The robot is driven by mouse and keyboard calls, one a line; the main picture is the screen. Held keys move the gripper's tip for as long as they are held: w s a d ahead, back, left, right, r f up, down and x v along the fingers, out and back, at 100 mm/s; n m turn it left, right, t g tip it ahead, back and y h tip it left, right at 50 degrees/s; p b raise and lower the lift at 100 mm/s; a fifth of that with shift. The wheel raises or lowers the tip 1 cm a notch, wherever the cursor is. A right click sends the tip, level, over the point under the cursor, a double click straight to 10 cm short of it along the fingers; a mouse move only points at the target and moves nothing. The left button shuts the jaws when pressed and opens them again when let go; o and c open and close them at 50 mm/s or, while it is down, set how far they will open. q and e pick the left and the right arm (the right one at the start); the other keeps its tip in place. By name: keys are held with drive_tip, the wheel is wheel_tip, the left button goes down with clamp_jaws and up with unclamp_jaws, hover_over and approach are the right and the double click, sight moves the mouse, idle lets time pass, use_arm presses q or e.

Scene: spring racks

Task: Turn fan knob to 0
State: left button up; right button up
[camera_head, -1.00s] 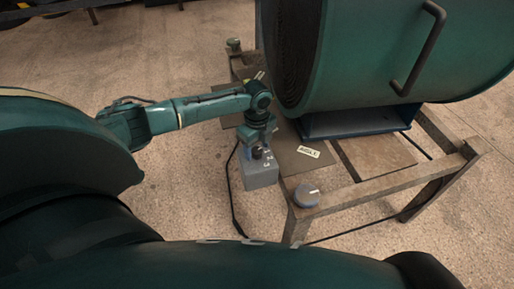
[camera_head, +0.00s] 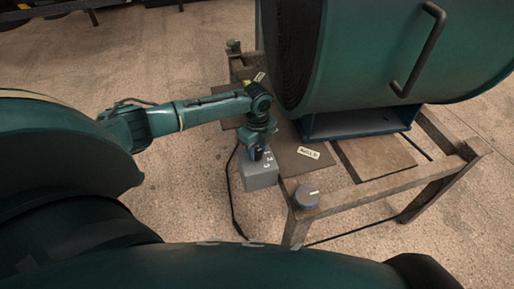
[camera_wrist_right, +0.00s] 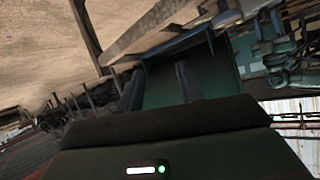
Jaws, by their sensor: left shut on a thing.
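A grey control box (camera_head: 262,178) stands at the left front of the fan's wooden frame, with small white marks on its top. My left gripper (camera_head: 257,155) points down onto the top of this box and is shut on the fan knob, which the gripper hides. I cannot read where the knob points. The large green drum-shaped fan (camera_head: 370,50) stands behind and to the right. In the right wrist view, my right gripper (camera_wrist_right: 158,85) has its two dark fingers apart with nothing seen between them.
A second round grey knob (camera_head: 306,197) with a white mark sits on the front corner of the wooden frame (camera_head: 375,188). A label (camera_head: 309,153) lies on the panel behind it. A black cable (camera_head: 231,195) hangs left of the box. Open floor lies to the left.

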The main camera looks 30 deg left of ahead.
use_arm(q)
drive_tip(key=shift+r+n+p, duration=0.15)
drive_tip(key=shift+n+p, duration=0.25)
drive_tip(key=shift+p, duration=0.15)
drive_tip(key=shift+r+n+p, duration=0.1)
drive_tip(key=shift+n+p, duration=0.8)
drive_tip(key=shift+p, duration=0.25)
drive_tip(key=n+p, duration=0.3)
drive_tip(key=shift+n, duration=0.3)
drive_tip(key=shift+n+p, duration=0.4)
drive_tip(key=shift+n, duration=0.3)
drive_tip(key=shift+f, duration=0.2)
use_arm(e)
drive_tip(key=r, duration=0.1)
drive_tip(key=d+r, duration=0.1)
drive_tip(key=r, duration=0.1)
drive_tip(key=shift+s+d+r+n+g+h, duration=0.2)
drive_tip(key=shift+s+n+g+h, duration=0.1)
drive_tip(key=shift+n+g, duration=0.1)
use_arm(q)
drive_tip(key=shift+n, duration=0.3)
drive_tip(key=o, duration=1)
